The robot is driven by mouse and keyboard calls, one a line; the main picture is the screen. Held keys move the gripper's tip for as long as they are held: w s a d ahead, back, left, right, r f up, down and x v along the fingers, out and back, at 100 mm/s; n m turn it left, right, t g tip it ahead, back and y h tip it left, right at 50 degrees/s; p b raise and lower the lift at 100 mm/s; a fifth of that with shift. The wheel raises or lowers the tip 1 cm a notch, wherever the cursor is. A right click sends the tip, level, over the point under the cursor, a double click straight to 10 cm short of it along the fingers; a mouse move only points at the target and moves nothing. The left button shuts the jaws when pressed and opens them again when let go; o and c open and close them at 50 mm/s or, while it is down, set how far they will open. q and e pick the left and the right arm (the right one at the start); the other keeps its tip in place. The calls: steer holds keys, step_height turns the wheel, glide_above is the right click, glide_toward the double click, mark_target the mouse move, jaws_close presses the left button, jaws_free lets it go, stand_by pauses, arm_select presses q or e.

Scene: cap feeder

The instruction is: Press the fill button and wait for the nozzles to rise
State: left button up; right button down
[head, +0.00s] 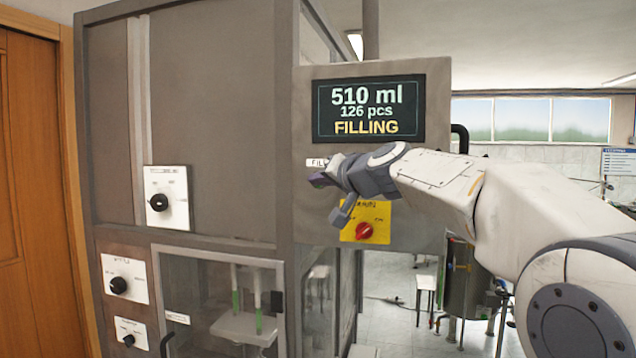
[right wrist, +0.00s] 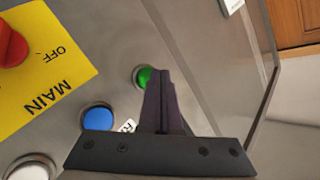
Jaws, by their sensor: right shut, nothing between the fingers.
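My right gripper (head: 320,178) is shut and empty, its tips at the control panel just below a partly hidden label that starts "FIL". In the right wrist view, the shut fingers (right wrist: 160,85) reach the green button (right wrist: 145,76) and cover part of it. I cannot tell whether they touch it. Behind the cabinet window, slim upright rods with green parts (head: 235,299) stand over a pale block; I cannot tell clearly which part is nozzle. My left gripper is not in view.
A blue button (right wrist: 97,117) and a white button (right wrist: 32,170) sit near the green one. The red main switch (head: 364,231) on its yellow plate is below my right wrist. Dial plates (head: 166,198) are on the cabinet. A steel tank (head: 461,285) stands behind.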

steer(key=shift+s+a, duration=0.1)
steer(key=shift+s, duration=0.35)
steer(key=shift+s, duration=0.1)
steer(key=s, duration=0.1)
steer(key=s+a, duration=0.1)
steer(key=s, duration=0.2)
steer(key=shift+s+a+b, duration=0.3)
stand_by(0.4)
